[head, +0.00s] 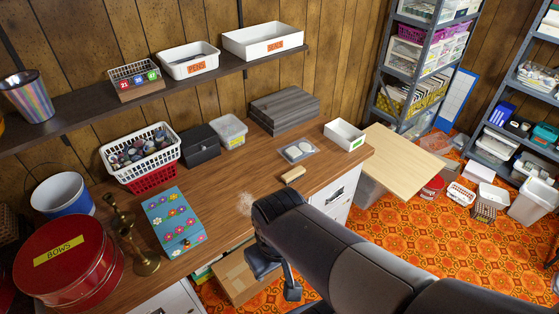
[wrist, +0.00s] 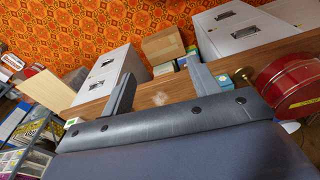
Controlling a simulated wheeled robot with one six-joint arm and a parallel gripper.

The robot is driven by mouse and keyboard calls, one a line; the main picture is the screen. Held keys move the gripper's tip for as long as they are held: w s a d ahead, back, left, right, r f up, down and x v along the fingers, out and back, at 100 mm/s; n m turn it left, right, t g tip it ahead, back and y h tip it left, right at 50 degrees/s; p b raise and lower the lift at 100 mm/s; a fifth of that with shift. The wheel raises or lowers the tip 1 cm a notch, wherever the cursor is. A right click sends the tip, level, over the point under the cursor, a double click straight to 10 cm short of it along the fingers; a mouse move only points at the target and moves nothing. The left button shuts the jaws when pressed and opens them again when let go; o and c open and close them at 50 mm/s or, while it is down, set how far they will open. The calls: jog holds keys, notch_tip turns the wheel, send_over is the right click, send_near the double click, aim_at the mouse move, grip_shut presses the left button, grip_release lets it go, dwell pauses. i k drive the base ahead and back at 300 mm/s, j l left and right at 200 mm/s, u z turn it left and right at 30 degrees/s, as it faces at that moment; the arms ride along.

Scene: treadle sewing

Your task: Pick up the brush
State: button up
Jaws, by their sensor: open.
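The brush (head: 293,174) is a small light wooden block with a pale lower edge. It lies on the wooden desk (head: 210,224) near its front edge in the head view. My gripper (head: 278,276) is open and empty, in front of the desk's edge, to the left of and nearer than the brush. In the wrist view my gripper (wrist: 162,68) shows its two fingers wide apart, with a pale dusty patch (wrist: 160,99) on the desk seen between them. I cannot make out the brush in the wrist view.
A pale dusty patch (head: 245,203) lies left of the brush. A grey disc on a light square (head: 298,151) and a white open bin (head: 344,135) stand behind it. A flowered blue box (head: 171,223), brass candlesticks (head: 143,262) and a red tin (head: 70,262) are at left.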

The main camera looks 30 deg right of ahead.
aim_at(289, 177)
jog(key=i+l+z, duration=0.85)
jog(key=i+l, duration=0.1)
jog(key=i, duration=0.1)
